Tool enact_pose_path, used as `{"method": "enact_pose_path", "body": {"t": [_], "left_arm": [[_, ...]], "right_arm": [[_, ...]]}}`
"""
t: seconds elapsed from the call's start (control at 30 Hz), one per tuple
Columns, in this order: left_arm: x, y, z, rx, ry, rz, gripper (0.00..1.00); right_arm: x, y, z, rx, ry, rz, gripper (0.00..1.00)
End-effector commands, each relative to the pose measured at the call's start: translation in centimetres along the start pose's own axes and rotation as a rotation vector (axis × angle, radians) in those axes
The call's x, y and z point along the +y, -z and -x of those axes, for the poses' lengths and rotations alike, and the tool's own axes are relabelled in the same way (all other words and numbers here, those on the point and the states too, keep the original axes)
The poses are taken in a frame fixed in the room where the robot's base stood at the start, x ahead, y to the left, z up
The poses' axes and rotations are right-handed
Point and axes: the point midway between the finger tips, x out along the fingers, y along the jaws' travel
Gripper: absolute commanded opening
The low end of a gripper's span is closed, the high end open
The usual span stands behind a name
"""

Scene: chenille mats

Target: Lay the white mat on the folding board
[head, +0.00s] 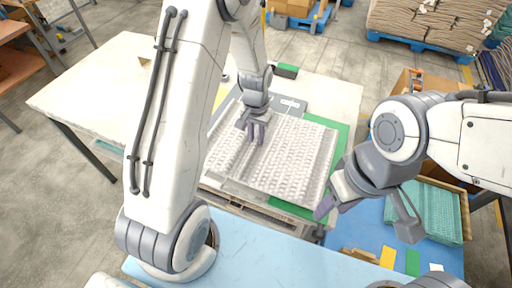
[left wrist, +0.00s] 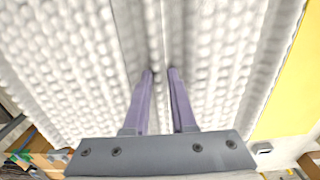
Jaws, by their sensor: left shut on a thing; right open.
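The white bumpy mat (head: 290,160) is spread at an angle over the folding board, whose green panel (head: 338,143) shows along the right side and front. Yellow (left wrist: 290,85) shows beside the mat in the left wrist view. My left gripper (head: 256,134) is shut on the mat (left wrist: 70,70) at its upper left part, pinching a raised ridge between its purple fingers (left wrist: 160,72). Whether the mat there touches the board is hard to tell. My right gripper (head: 366,218) is open and empty, right of the mat's near right corner.
A pale table (head: 90,95) lies under and behind the board. A blue worktop (head: 275,252) is in front. A crate with teal mats (head: 438,212) stands at the right, near yellow (head: 388,257) and green (head: 413,262) cards. A cardboard box (head: 398,85) is behind my right arm.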

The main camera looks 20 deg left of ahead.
Motion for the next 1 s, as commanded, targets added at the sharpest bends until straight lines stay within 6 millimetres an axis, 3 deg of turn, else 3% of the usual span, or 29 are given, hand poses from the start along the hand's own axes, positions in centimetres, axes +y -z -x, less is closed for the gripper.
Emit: {"method": "enact_pose_path", "body": {"t": [0.4,0.8,0.83,0.87,0.9,1.0], "left_arm": [[-0.2,0.2,-4.2,0.002,0.0,0.002,0.0],[-0.2,0.1,-4.5,0.001,0.0,0.002,0.0],[-0.2,0.1,-4.3,0.001,0.0,0.002,0.36],[-0.2,0.1,-4.3,0.001,0.0,0.002,0.47],[-0.2,0.1,-4.3,0.001,0.0,0.002,0.54],[-0.2,0.1,-4.3,0.001,0.0,0.002,0.54]], "right_arm": [[0.3,-0.2,-3.8,0.0,0.0,0.0,0.5],[0.3,-0.2,-3.8,0.0,0.0,0.0,0.5],[0.3,-0.2,-3.7,0.0,0.0,0.0,0.5],[0.3,-0.2,-3.7,0.0,0.0,0.0,0.5],[0.3,-0.2,-3.7,0.0,0.0,0.0,0.5],[0.3,-0.2,-3.7,0.0,0.0,0.0,0.5]]}}
